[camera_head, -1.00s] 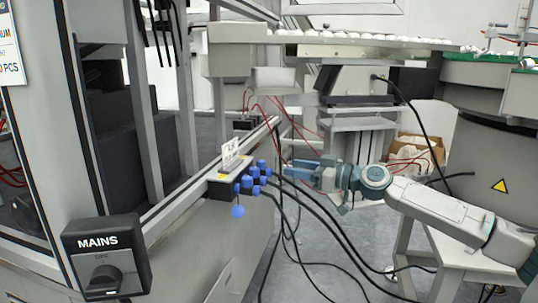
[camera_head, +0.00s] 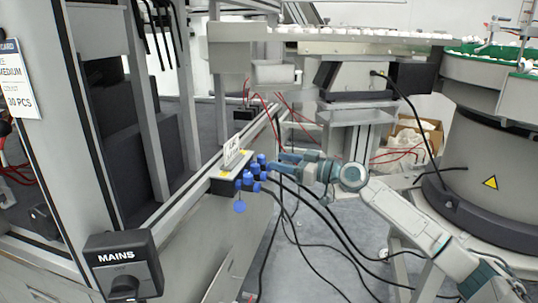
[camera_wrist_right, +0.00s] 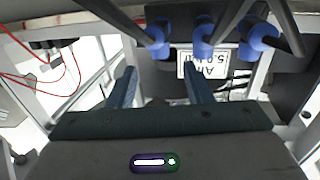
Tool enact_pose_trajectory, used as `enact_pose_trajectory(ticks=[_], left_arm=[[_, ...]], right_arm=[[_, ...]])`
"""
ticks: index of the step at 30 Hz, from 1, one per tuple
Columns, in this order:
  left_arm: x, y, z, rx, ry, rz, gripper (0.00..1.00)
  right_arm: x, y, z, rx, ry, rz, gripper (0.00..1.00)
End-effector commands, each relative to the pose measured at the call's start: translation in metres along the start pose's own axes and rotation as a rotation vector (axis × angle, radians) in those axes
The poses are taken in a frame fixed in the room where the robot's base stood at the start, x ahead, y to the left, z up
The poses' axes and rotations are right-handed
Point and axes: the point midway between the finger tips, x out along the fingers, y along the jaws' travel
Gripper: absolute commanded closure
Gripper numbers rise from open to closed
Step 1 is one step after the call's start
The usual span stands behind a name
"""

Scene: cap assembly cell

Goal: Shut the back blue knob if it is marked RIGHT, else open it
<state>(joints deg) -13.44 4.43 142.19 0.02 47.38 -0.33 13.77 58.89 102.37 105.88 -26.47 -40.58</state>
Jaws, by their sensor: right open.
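Several blue knobs sit on a valve block (camera_head: 224,186) on the rail at the middle of the head view. The back blue knob (camera_head: 262,159) is the farthest one. My right gripper (camera_head: 274,164) comes in from the right, open and empty, with its fingertips close beside the back knobs; contact cannot be told. In the right wrist view the open fingers (camera_wrist_right: 160,80) point toward blue knobs (camera_wrist_right: 203,40) with hoses. A white plate (camera_head: 233,150) stands on the block; it shows upside down in the wrist view (camera_wrist_right: 202,66) with "5.0 bar". No RIGHT marking is readable. My left gripper is out of view.
Black hoses (camera_head: 318,213) run from the knobs to the floor under my right arm. A MAINS switch box (camera_head: 124,265) is at front left. A vibratory bowl feeder (camera_head: 480,140) stands at the right.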

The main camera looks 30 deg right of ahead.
Motion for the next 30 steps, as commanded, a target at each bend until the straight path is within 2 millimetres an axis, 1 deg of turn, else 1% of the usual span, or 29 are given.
enact_pose_trajectory(ticks=[1,6,12,17,25,26,30], left_arm=[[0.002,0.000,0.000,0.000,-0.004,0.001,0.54],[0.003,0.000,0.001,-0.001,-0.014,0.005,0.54],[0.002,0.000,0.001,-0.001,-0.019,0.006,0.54],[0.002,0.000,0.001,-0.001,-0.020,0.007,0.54],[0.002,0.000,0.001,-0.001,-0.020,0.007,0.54],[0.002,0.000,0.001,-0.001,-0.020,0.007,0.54],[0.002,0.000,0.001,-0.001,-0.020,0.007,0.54]], right_arm=[[0.006,-0.001,-0.002,0.002,0.006,-0.001,0.54],[0.023,-0.001,-0.002,0.004,0.003,-0.001,0.54],[0.039,0.000,-0.001,0.002,0.002,0.000,0.54],[0.045,-0.001,0.000,0.001,0.000,-0.001,0.54],[0.046,-0.001,0.000,0.000,-0.002,0.000,0.54],[0.046,-0.001,0.000,0.000,-0.002,0.000,0.56],[0.046,-0.001,0.000,0.001,-0.002,0.000,0.84]])
